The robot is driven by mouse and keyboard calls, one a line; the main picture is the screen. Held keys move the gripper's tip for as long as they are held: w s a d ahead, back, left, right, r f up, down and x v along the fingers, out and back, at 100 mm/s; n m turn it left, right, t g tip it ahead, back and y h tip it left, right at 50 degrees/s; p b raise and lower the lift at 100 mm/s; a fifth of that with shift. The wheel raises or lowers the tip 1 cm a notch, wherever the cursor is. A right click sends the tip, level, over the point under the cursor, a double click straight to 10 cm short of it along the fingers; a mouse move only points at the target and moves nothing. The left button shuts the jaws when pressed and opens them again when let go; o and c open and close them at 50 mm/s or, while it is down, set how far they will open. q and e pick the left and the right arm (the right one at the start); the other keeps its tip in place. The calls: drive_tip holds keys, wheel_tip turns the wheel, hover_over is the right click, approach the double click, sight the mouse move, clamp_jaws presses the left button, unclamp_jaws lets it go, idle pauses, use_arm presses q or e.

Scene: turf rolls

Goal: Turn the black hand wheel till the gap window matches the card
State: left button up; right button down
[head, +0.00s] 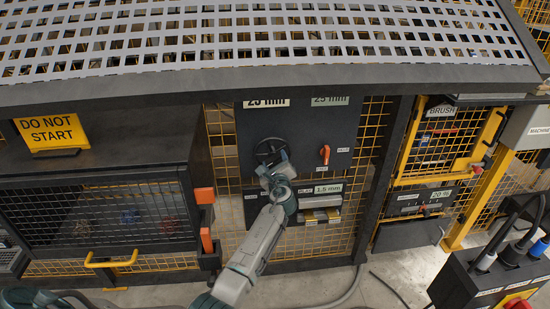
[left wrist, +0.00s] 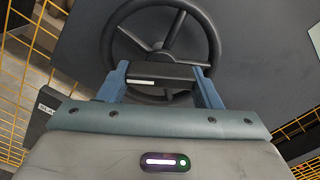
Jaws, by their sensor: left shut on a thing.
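The black hand wheel (head: 265,147) is on the dark panel in the middle of the head view. My left gripper (head: 267,170) is shut on its lower rim. In the left wrist view the spoked wheel (left wrist: 165,12) shows beyond my blue fingers (left wrist: 160,88), which stand on either side of a dark piece at the rim. Above the wheel is a cream plate with black lettering (head: 267,103), its top cut off by the ledge; it seems to read 25 mm. To its right a greenish plate (head: 330,101) reads 25 mm. My right gripper is out of view.
An orange-red lever (head: 325,154) is to the right of the wheel, above a 1.5 mm plate (head: 328,189). A dark ledge (head: 300,79) overhangs the panel. A yellow DO NOT START sign (head: 50,132) is at left; a control box (head: 490,280) is at lower right.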

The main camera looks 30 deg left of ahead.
use_arm(q)
drive_tip(key=shift+f+m, duration=0.1)
drive_tip(key=shift+m, duration=0.4)
drive_tip(key=o, duration=1.4)
drive_tip(key=v, duration=1.1)
drive_tip(key=shift+w, duration=0.1)
